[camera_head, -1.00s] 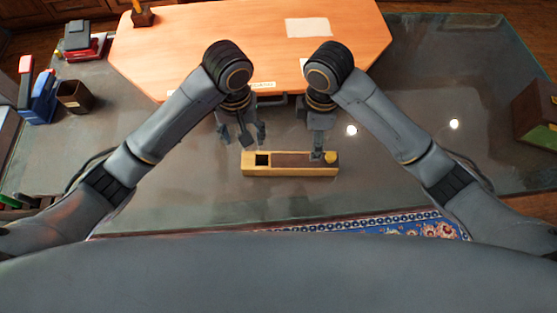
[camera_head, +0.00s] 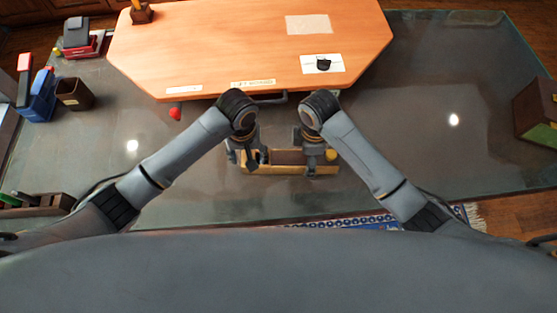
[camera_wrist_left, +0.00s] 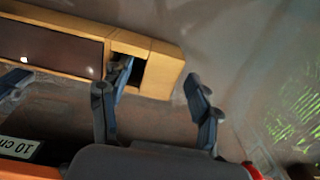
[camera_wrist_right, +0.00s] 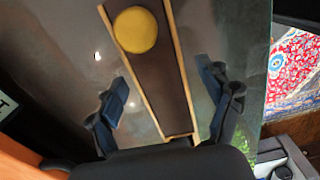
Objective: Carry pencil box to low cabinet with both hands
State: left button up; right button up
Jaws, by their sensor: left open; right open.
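The pencil box (camera_head: 290,170) is a long, narrow wooden box with a brown lid and a yellow round knob (camera_head: 331,155). It lies on the glass surface in front of me. My left gripper (camera_head: 245,158) is open at its left end. In the left wrist view, one finger overlaps the dark open compartment of the box (camera_wrist_left: 165,72) and the other is beyond the end. My right gripper (camera_head: 316,158) is open near the knob end. In the right wrist view its fingers are on either side of the box (camera_wrist_right: 160,70). Contact cannot be told. I cannot identify the low cabinet.
An orange board (camera_head: 240,50) with paper labels and a black item lies beyond the box. A brown cup (camera_head: 74,94) and blue holder (camera_head: 42,95) stand left; a wooden box (camera_head: 540,108) stands right.

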pick_arm(q)
jog(key=shift+f, duration=0.75)
pick_arm(e)
jog(key=shift+f, duration=0.75)
pick_arm(q)
jog(key=shift+c, duration=0.2)
pick_arm(e)
jog(key=shift+c, duration=0.2)
pick_arm(q)
jog(key=c, duration=1.1)
pick_arm(e)
jog(key=c, duration=1.1)
pick_arm(q)
grip_shut()
pick_arm(e)
jog(key=c, duration=0.3)
